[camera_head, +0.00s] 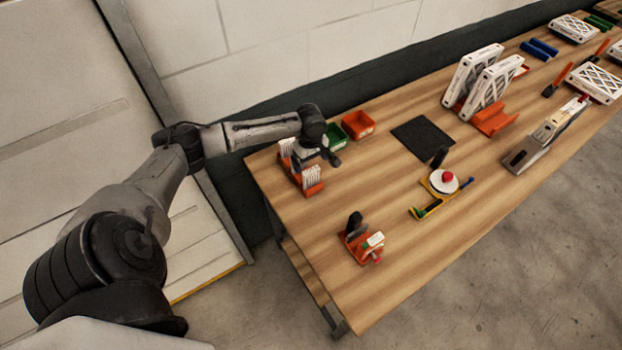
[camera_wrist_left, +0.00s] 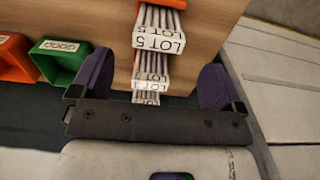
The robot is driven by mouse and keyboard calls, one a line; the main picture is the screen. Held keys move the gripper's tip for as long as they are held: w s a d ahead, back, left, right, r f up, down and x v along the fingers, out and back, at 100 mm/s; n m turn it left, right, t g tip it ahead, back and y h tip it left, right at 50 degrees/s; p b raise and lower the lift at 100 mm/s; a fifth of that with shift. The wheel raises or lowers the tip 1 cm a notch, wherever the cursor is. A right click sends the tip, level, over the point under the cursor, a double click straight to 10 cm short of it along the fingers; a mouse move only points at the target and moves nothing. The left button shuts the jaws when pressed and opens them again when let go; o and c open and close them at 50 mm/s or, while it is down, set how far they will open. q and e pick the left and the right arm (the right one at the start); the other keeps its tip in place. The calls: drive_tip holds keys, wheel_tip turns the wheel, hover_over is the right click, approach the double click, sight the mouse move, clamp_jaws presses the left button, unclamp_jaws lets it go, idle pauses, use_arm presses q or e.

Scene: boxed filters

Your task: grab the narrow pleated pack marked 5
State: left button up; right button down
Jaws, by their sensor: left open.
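White narrow pleated packs (camera_head: 312,176) stand in an orange rack (camera_head: 296,174) at the table's near left end. In the left wrist view several packs line up behind one another; the frontmost pack (camera_wrist_left: 160,38) has a white label reading LOT 5. My left gripper (camera_head: 330,158) is over the rack, beside the packs. In the wrist view its two fingers (camera_wrist_left: 156,72) are open, spread on either side of the pack row, with nothing gripped. My right gripper is out of view.
A green bin (camera_head: 336,138) and a red-orange bin (camera_head: 358,124) stand just behind my left gripper. A dark mat (camera_head: 422,137) lies farther right. An orange holder (camera_head: 358,247) and a yellow fixture (camera_head: 440,185) stand toward the front; bare wood lies between.

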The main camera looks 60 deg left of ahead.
sight(311, 170)
use_arm(q)
drive_tip(key=shift+f, duration=3.35)
drive_tip(key=c, duration=1)
